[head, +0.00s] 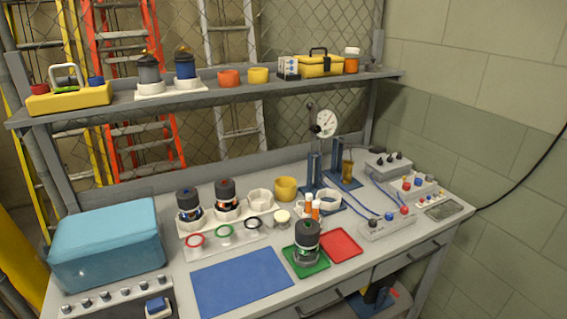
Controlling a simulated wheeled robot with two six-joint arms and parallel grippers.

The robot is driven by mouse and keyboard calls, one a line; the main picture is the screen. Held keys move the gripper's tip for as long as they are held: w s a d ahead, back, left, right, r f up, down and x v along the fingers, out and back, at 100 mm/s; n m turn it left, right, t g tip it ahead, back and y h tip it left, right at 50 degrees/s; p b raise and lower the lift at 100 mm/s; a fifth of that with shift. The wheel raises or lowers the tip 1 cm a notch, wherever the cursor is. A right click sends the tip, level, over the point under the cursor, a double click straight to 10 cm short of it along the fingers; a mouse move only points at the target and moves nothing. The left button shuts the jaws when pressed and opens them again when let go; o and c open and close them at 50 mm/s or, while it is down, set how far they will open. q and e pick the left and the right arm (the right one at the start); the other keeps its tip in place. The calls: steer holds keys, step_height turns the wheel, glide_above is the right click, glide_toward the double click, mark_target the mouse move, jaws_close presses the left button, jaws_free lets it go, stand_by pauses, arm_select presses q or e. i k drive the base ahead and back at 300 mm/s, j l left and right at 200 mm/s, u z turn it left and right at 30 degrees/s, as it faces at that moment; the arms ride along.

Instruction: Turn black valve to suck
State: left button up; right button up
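A grey-white valve box (388,229) stands at the right of the bench. It carries a black knob (373,224), a blue knob (389,216) and a red knob (404,211) in a row. The black knob is the leftmost; its pointer and any "suck" marking are too small to read. A blue tube runs to this box from the pump stand side. Another grey box (388,164) behind it has several small black knobs on top. I cannot tell from the picture alone which black knob is the valve. Neither gripper is in view.
A black-capped cylinder (307,242) stands on a green mat (301,265) beside a red mat (341,246). A blue mat (241,282) lies at front. A gauge (326,123) stands behind. A cyan case (105,243) fills the left. The wall closes the right side.

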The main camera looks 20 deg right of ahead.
mark_target(372, 222)
steer(key=z, duration=1.45)
